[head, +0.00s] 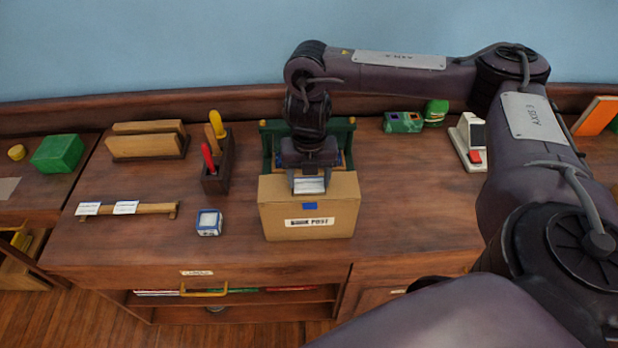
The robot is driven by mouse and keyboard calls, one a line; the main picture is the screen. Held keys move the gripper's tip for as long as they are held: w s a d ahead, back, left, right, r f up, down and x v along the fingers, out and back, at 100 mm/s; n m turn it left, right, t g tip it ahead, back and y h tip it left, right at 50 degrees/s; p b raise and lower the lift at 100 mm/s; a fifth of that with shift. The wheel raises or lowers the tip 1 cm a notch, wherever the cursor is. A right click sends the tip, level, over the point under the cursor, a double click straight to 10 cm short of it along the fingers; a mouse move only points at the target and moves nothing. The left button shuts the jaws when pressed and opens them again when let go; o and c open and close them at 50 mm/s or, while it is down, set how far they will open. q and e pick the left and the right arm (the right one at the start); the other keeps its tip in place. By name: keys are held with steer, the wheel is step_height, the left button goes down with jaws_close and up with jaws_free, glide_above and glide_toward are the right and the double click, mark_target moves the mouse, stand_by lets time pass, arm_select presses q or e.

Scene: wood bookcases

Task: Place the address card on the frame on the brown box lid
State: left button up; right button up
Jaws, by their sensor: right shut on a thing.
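The brown cardboard box (277,212) stands on the wooden desk, with a POST label on its front. My right gripper (309,186) points down over the middle of the box lid. It is shut on a pale card (310,185), taken to be the address card, at the lid. I cannot tell whether the card touches the lid. A small blue patch (310,206) shows just in front of the card; the gripper hides any frame around or under it. My left gripper is not in view.
A green rack (349,135) stands right behind the box. To the left are a holder with coloured handles (217,174), a blue-and-white block (209,222) and a wooden rail (150,208). A white device (468,142) stands at right. The desk right of the box is clear.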

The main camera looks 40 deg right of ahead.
mark_target(309, 184)
steer(key=shift+f, duration=0.15)
steer(key=o, duration=0.9)
steer(key=shift+r, duration=0.75)
step_height(309, 184, up, 11)
steer(key=p, duration=0.3)
